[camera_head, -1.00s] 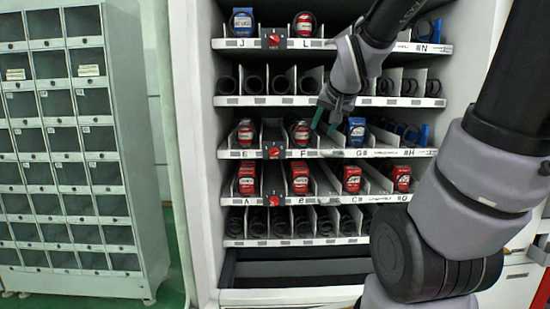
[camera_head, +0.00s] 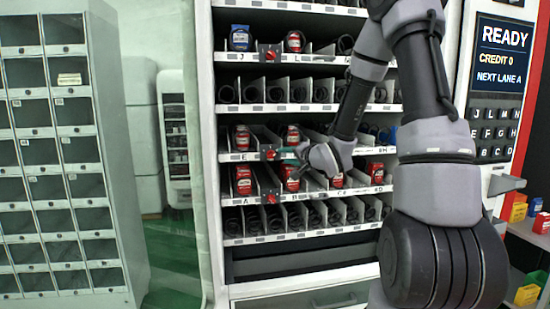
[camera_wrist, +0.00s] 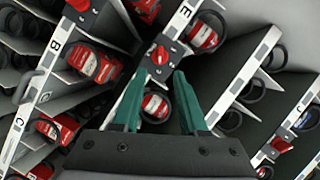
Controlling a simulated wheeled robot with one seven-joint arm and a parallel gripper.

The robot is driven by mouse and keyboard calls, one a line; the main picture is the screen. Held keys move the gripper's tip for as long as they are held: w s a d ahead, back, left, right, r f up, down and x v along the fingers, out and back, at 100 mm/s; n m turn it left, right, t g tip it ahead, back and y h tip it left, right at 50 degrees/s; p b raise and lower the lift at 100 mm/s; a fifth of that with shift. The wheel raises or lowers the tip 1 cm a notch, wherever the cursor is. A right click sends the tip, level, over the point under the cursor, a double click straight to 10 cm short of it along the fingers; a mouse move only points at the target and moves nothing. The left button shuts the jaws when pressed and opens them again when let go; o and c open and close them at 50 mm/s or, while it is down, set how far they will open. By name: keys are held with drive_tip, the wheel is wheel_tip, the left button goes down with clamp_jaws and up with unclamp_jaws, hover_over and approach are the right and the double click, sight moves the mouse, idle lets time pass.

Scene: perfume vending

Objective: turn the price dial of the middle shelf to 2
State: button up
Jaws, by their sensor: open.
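The middle shelf's price dial (camera_head: 269,152) is a small red knob on a grey plate in the shelf's front rail, between lanes E and F. It also shows in the wrist view (camera_wrist: 160,56), just beyond my fingertips; its number is too small to read. My gripper (camera_head: 284,154) has teal fingers and reaches in from the right, close to the dial. In the wrist view my gripper (camera_wrist: 157,76) is open and empty, with the dial roughly centred between the fingertips. I cannot tell whether a finger touches it.
A similar red dial (camera_head: 271,198) sits on the shelf below, and another (camera_head: 270,54) on the upper shelf. Red items (camera_head: 243,180) stand in lanes near the gripper. A panel reading READY (camera_head: 503,45) is at right. A grey locker cabinet (camera_head: 95,140) stands at left.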

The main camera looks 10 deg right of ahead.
sight(273, 156)
drive_tip(key=x, duration=0.8)
drive_tip(key=shift+w+a, duration=0.1)
drive_tip(key=shift+w, duration=0.15)
clamp_jaws()
